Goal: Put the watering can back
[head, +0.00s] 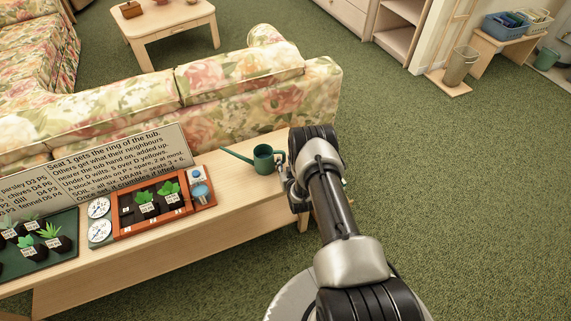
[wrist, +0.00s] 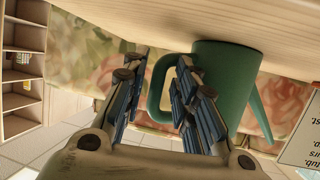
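The green watering can (head: 263,160) stands upright on the light wooden bench (head: 240,183), near its right end, with its spout pointing left. My gripper (head: 286,178) is at the can's right, on the handle side, partly hidden by my arm. In the wrist view, which is upside down, the can (wrist: 222,85) and its handle show close up. My gripper (wrist: 157,78) is open there, fingers apart, with the handle (wrist: 154,95) between or just beyond them. I see no clear grip on the handle.
A dark green tray (head: 45,262) is farther left. A floral sofa (head: 240,90) backs the bench. Carpet is clear to the right.

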